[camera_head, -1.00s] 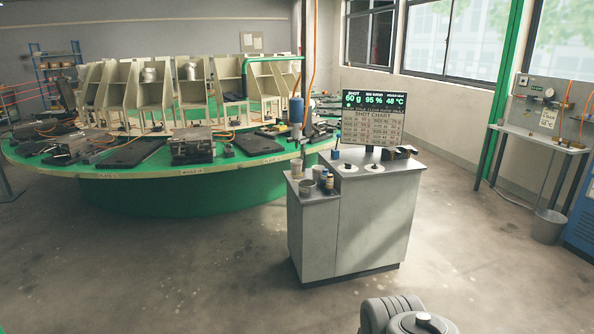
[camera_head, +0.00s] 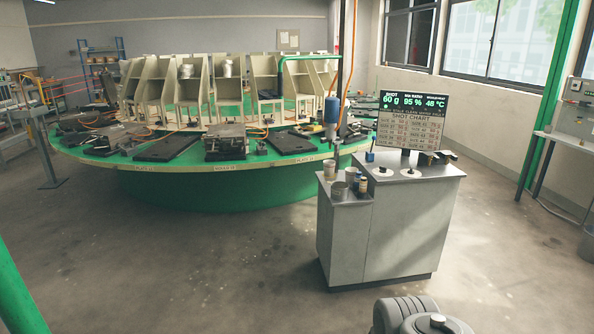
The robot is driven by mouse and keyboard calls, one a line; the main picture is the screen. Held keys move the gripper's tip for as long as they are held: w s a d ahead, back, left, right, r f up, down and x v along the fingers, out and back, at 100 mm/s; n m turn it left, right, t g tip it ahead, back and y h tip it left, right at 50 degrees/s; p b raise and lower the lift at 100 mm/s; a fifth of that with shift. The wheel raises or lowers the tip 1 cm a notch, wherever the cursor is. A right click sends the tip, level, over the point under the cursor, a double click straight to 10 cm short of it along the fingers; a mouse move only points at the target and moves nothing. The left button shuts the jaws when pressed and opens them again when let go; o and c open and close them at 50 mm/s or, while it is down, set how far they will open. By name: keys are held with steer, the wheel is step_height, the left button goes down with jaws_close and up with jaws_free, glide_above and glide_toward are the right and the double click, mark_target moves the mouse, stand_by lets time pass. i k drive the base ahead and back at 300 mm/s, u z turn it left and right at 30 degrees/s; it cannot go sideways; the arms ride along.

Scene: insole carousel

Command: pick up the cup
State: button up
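Several small cup-like containers stand on the lower left step of a grey cabinet. One is a greyish cup (camera_head: 339,191) at the front of the step. A second grey container (camera_head: 351,176) stands behind it, and a pale one (camera_head: 328,169) is at the back left. A small brownish bottle or jar (camera_head: 363,186) is to the right. They are too small to tell which is the cup meant. My gripper is not in view; only grey rounded parts of my arm show at the bottom, well short of the cabinet.
The grey cabinet (camera_head: 400,235) bears a shot chart screen (camera_head: 410,122) on its higher top. A large round green carousel (camera_head: 215,190) with moulds stands behind and left. A green post (camera_head: 15,295) is at the near left. The floor before the cabinet is clear.

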mark_target(329, 165)
steer(key=u, duration=0.65)
steer(key=i, duration=4)
steer(key=z, duration=0.45)
steer(key=i, duration=0.6)
steer(key=z, duration=0.15)
